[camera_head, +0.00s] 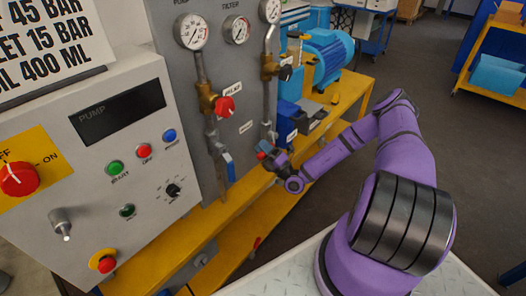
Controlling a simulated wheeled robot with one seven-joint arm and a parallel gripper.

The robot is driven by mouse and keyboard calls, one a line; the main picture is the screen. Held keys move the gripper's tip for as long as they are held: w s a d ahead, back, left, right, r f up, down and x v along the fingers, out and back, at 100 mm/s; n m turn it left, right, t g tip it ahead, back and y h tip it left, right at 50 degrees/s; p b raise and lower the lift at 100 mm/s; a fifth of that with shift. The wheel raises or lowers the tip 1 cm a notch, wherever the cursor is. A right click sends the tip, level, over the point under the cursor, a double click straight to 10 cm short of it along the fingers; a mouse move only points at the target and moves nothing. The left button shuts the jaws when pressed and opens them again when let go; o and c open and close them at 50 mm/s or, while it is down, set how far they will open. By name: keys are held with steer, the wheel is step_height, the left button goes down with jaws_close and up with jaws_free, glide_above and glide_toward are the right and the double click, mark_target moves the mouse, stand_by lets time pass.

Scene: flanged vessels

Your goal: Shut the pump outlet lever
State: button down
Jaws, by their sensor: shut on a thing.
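My gripper (268,153) is at the lower end of the right-hand pipe on the grey panel. It is small in the picture and appears shut on a blue lever handle (265,146), mostly hidden by the jaws. A red part shows beside it. Another blue lever (228,164) hangs down, slightly tilted, on the left-hand pipe, apart from my gripper. The labels are too small to tell which lever is the pump outlet.
A red valve knob (225,106) sits on the left pipe below the gauges (193,31). The control box (110,160) stands at left. A yellow bench (228,204) runs below the panel, with a blue motor (328,52) behind. Dark floor (440,110) is clear at right.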

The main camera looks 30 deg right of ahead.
steer(key=shift+d+r+m+t+h, duration=0.1)
steer(key=shift+r+m+t+h, duration=0.15)
steer(key=shift+m+h, duration=0.35)
steer(key=shift+r+m+t+h, duration=0.25)
steer(key=shift+m+h, duration=0.15)
steer(key=shift+m, duration=0.3)
steer(key=c, duration=0.9)
jaws_free()
steer(key=v, duration=1)
steer(key=shift+s+d+f, duration=0.1)
steer(key=shift+s+f, duration=0.1)
steer(key=shift+s, duration=0.15)
